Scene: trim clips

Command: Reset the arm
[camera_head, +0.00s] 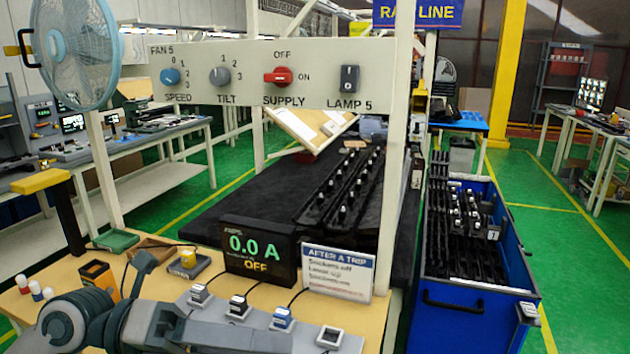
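A pale panel (240,58) carries a blue SPEED knob (170,76), a grey TILT knob (220,76), a red SUPPLY knob (278,77) lying level towards ON, and a LAMP 5 switch (349,78). A black meter (258,250) reads 0.0 A and OFF. A white sign (340,270) headed AFTER A TRIP stands beside it. A grey strip (255,338) with several sockets and plugs lies in front. A yellow bar (40,181) sits on a dark slanted post at left. A grey jointed arm, seemingly my left, is at lower left; its fingertips are unclear. My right gripper is not visible.
A blue fan (75,50) stands at upper left. Small boxes (188,262) and bottles sit on the wooden bench. Behind is a dark surface with trays of clips (345,190). A blue cart (465,325) with more clips stands right. Green floor is free further right.

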